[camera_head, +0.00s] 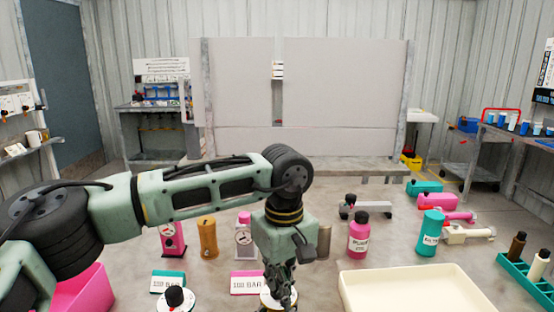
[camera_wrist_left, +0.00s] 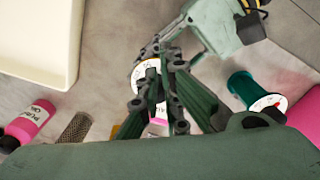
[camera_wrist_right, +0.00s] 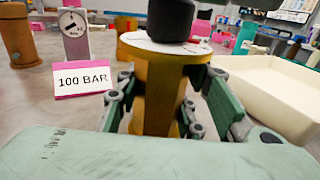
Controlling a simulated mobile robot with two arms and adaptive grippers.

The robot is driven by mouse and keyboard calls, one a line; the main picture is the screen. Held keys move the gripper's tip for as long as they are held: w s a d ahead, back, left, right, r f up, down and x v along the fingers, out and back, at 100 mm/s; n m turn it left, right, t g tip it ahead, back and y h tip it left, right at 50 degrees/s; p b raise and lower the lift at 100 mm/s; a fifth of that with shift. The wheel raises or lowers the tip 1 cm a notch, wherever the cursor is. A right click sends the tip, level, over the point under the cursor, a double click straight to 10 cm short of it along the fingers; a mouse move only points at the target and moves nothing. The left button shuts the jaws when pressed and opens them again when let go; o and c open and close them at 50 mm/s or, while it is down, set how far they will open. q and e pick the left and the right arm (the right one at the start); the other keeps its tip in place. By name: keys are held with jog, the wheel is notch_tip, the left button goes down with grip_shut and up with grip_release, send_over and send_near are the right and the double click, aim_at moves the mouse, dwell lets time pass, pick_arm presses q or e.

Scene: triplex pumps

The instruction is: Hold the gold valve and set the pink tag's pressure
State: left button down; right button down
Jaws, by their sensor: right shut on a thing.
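The gold valve (camera_wrist_right: 158,95) stands upright in the right wrist view, with a white dial plate and a black knob (camera_wrist_right: 170,18) on top. My right gripper (camera_wrist_right: 155,115) is shut around its gold body. The pink tag (camera_wrist_right: 82,78) reads 100 BAR and stands left of the valve; it also shows in the head view (camera_head: 247,283). My left gripper (camera_head: 280,285) points down over the valve in the head view and hides most of its dial. In the left wrist view the dial (camera_wrist_left: 145,68) shows partly behind my left fingers (camera_wrist_left: 160,115); their gap is unclear.
A second valve (camera_head: 175,299) with a black knob stands left, by a teal tag (camera_head: 168,282). Gauges, a gold cylinder (camera_head: 208,237) and a pink bottle (camera_head: 358,235) stand behind. A cream tray (camera_head: 415,288) lies at the right.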

pick_arm(q)
jog(key=shift+w+d+f, duration=0.25)
jog(key=shift+d+f, duration=0.3)
jog(key=shift+d, duration=0.15)
jog(key=shift+w+d, duration=0.1)
notch_tip(320, 180, up, 6)
jog(key=shift+d+r, duration=0.2)
jog(key=shift+d, duration=0.05)
dwell(0.7)
